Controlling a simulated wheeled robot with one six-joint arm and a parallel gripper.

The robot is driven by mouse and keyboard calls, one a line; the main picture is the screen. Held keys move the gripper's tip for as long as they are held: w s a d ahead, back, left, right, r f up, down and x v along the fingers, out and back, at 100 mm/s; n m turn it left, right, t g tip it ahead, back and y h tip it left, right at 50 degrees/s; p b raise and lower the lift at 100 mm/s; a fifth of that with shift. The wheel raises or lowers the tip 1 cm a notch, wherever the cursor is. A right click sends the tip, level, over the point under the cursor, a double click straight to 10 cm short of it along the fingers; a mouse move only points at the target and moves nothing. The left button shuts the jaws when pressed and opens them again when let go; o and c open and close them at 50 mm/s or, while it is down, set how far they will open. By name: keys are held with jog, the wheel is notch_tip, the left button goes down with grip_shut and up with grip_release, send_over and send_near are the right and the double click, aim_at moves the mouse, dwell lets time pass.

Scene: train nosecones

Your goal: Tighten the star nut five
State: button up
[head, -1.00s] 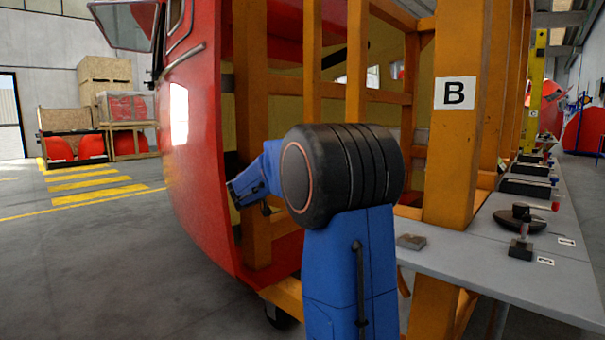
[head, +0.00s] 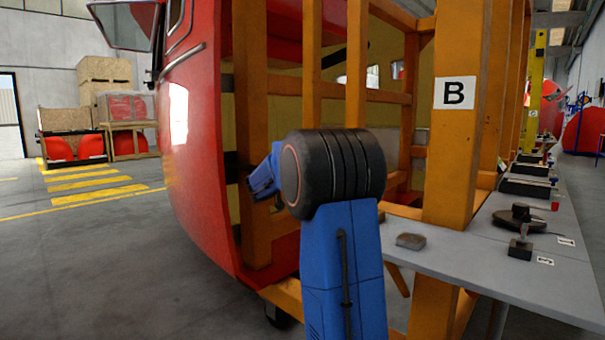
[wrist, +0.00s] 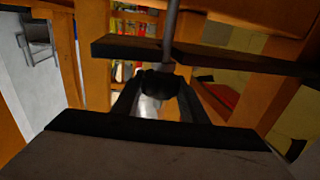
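In the wrist view a dark, lobed star nut (wrist: 158,84) sits at the lower end of a grey threaded-looking rod (wrist: 172,25). The rod passes a dark crossbar (wrist: 215,57). My gripper (wrist: 161,90) has one finger on each side of the star nut. The left finger looks very close to it or touching; I cannot tell whether both fingers press on it. No number shows on the nut. In the head view my blue arm reaches into the orange frame (head: 457,150) beside the red nosecone (head: 200,150), and its own joint hides the gripper and nut.
Orange posts (wrist: 95,60) and beams stand close around my gripper. A grey workbench (head: 450,262) with dark tools and blocks runs along the right. The floor at left is clear, with crates (head: 105,85) farther back.

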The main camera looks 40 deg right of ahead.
jog(key=c, duration=0.3)
jog(key=shift+g, duration=0.3)
jog(key=m+g, duration=0.2)
jog(key=g, duration=0.1)
jog(key=m+g, duration=0.2)
jog(key=g, duration=0.1)
jog(key=shift+w+m+h, duration=0.2)
jog(key=shift+m+h, duration=0.1)
jog(key=shift+h, duration=0.1)
jog(key=m+g+y, duration=0.1)
jog(key=m+g, duration=0.1)
jog(key=g, duration=0.1)
jog(key=m+g+y, duration=0.1)
jog(key=m+g, duration=0.1)
jog(key=g, duration=0.2)
jog(key=shift+s+m+g+y, duration=0.1)
jog(key=shift+m+g+y, duration=1.3)
jog(key=shift+m+g, duration=0.4)
jog(key=shift+g, duration=0.4)
